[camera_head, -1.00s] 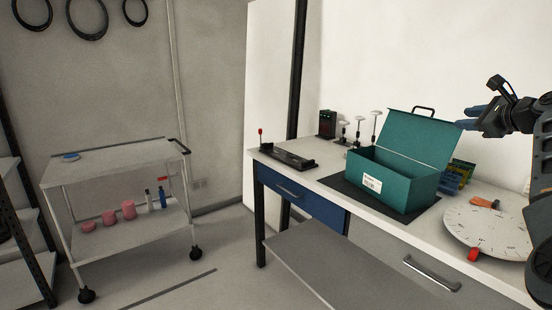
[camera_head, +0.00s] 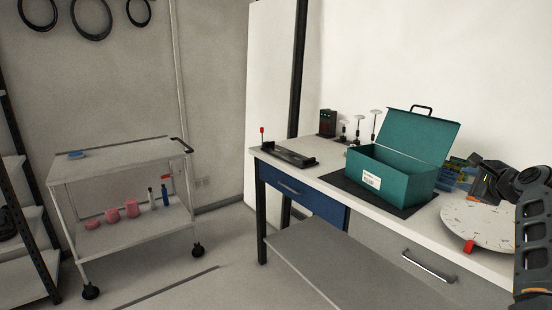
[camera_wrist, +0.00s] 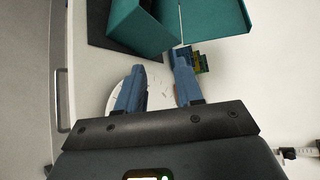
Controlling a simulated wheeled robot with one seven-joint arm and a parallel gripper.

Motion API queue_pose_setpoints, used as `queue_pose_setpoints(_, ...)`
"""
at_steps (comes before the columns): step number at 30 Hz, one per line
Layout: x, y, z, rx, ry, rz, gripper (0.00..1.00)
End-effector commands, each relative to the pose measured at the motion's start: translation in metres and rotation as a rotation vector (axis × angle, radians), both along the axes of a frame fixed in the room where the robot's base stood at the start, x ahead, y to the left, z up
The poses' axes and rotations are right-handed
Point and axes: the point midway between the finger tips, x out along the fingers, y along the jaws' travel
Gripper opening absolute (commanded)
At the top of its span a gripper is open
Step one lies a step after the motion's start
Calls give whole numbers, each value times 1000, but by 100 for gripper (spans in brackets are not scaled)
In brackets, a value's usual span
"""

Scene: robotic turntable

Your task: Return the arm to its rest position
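My gripper (camera_wrist: 157,70) is open, with its two blue fingers apart and nothing between them in the wrist view. In the head view my gripper (camera_head: 464,174) is at the right, above the far side of the round white turntable (camera_head: 470,221). The turntable also shows behind the fingers in the wrist view (camera_wrist: 156,92). My arm comes up from the lower right corner and hides the turntable's right edge.
A teal toolbox (camera_head: 394,183) with its lid raised stands on a dark mat (camera_head: 345,183) on the workbench (camera_head: 262,152). Yellow-green boxes (camera_wrist: 203,62) are close to the right finger. A white trolley (camera_head: 112,165) stands at the left, with open floor before the bench.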

Motion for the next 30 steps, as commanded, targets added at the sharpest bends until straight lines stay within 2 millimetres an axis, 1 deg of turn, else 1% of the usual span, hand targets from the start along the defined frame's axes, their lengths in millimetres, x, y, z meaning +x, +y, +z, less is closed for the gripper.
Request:
queue_pose_setpoints(1,-12,3,-28,-45,20,-4,36)
queue_pose_setpoints(2,-19,5,-42,-77,29,-6,36)
queue_pose_setpoints(3,-29,7,-60,-125,41,-8,36)
queue_pose_setpoints(5,-47,10,-87,-196,60,-8,36)
queue_pose_setpoints(6,-59,14,-103,-244,70,-6,36)
queue_pose_setpoints(8,-77,19,-127,-317,88,0,36)
queue_pose_setpoints(9,-89,23,-141,-364,98,5,36)
queue_pose_setpoints(11,-109,30,-162,-436,114,17,36)
queue_pose_setpoints(12,-123,35,-175,-484,125,26,36)
queue_pose_setpoints(14,-144,43,-192,-556,138,40,36)
queue_pose_setpoints(15,-158,49,-203,-601,146,52,36)
queue_pose_setpoints(17,-180,58,-218,-672,158,73,36)
queue_pose_setpoints(18,-195,64,-227,-718,165,86,36)
queue_pose_setpoints(20,-218,74,-239,-787,174,109,36)
queue_pose_setpoints(22,-245,85,-251,-865,183,137,36)
queue_pose_setpoints(26,-296,109,-267,-1006,192,196,36)
queue_pose_setpoints(27,-312,117,-270,-1049,193,216,36)
queue_pose_setpoints(29,-336,129,-273,-1110,193,245,36)
queue_pose_setpoints(30,-351,136,-274,-1151,192,264,36)
